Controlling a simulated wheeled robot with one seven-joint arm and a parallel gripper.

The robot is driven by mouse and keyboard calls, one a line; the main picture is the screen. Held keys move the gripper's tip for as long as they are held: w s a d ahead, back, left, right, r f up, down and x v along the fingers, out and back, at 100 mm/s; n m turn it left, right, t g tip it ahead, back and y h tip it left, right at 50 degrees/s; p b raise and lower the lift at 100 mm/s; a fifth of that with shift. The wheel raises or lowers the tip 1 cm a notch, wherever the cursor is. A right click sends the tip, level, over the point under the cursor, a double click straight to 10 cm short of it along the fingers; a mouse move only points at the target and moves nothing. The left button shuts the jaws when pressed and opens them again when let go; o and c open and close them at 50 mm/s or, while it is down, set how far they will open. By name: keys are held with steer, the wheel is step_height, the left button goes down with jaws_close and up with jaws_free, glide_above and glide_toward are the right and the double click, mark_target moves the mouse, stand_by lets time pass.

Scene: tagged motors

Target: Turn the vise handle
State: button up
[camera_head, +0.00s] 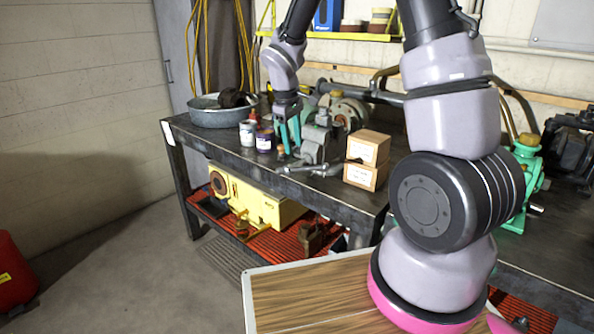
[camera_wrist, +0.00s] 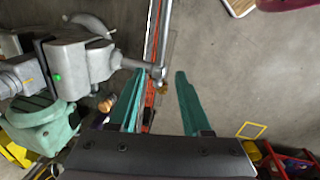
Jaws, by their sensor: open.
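The grey vise (camera_head: 316,142) is mounted on the workbench near its front edge, and it also shows at the left of the wrist view (camera_wrist: 82,62). Its handle (camera_head: 306,169) is a thin metal bar at the vise's front. In the wrist view the handle (camera_wrist: 163,42) runs nearly upright, and its knobbed lower end appears between my fingertips. My gripper (camera_head: 287,127) has teal fingers, open with nothing gripped, just left of the vise. In the wrist view my gripper (camera_wrist: 160,76) is spread around the handle's end in the picture; whether they touch is unclear.
Two cardboard boxes (camera_head: 367,160) are stacked right of the vise. Paint cans (camera_head: 248,133) and a metal basin (camera_head: 214,112) stand to the left on the workbench (camera_head: 220,150). A yellow machine (camera_head: 258,203) sits on the lower shelf.

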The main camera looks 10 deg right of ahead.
mark_target(297, 170)
steer(key=f, duration=0.3)
steer(key=d+f, duration=0.1)
steer(key=f, duration=0.2)
steer(key=w+f, duration=0.1)
steer(key=f, duration=0.3)
steer(key=shift+d+f, duration=0.1)
steer(key=shift+d, duration=0.15)
steer(key=shift+c, duration=0.2)
jaws_close()
stand_by(0.8)
